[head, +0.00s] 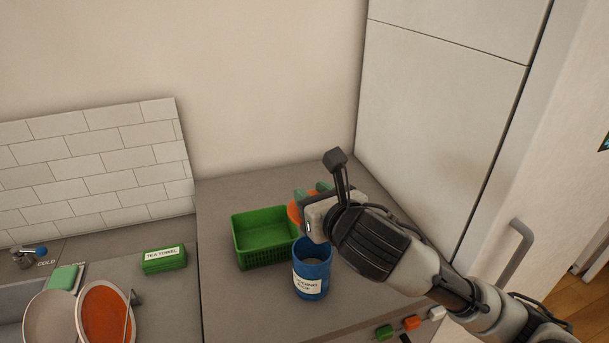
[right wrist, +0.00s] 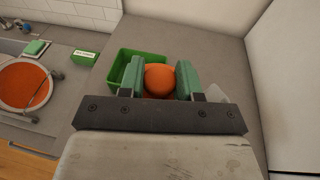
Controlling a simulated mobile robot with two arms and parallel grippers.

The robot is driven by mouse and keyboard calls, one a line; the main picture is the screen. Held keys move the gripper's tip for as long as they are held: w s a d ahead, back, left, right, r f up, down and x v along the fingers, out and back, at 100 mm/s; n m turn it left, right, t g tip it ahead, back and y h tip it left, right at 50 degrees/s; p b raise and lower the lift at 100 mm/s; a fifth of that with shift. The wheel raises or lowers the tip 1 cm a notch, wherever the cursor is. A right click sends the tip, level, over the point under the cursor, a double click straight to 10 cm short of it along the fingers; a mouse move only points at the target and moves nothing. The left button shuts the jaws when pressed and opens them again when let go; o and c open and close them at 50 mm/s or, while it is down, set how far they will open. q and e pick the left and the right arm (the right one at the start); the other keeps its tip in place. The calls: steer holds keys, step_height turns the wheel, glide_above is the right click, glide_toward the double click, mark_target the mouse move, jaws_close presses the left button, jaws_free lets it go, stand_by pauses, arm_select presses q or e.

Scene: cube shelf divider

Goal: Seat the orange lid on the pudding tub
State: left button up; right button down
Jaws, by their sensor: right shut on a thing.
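The pudding tub (head: 313,274) is a blue, open-topped tub with a white label, standing upright on the grey counter. The orange lid (head: 294,212) is round and held by my right gripper (head: 314,197), above and behind the tub in the head view. The gripper partly covers it there. In the right wrist view the lid (right wrist: 160,81) sits between the two green fingers, which are shut on it. The tub cannot be made out in the right wrist view. My left gripper is out of view.
A green basket (head: 264,239) stands just left of the tub. A green tea towel pack (head: 164,259) lies further left. Round pans, one orange inside (head: 104,316), are by the sink. A tall pale cabinet (head: 430,130) bounds the right. Counter between basket and towel is clear.

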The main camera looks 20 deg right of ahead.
steer(key=shift+r, duration=0.1)
steer(key=shift+s+d+r, duration=0.1)
steer(key=shift+s+r, duration=0.05)
steer(key=shift+s, duration=0.25)
steer(key=shift+w+r+p, duration=0.1)
steer(key=shift+r+p, duration=0.05)
steer(key=shift+p, duration=0.4)
arm_select(q)
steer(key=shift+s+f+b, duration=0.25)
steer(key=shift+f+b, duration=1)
steer(key=shift+b, duration=0.65)
arm_select(e)
step_height(320, 180, down, 8)
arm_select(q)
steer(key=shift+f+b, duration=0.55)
arm_select(e)
steer(key=shift+f, duration=1.2)
steer(key=c, duration=1.1)
jaws_free()
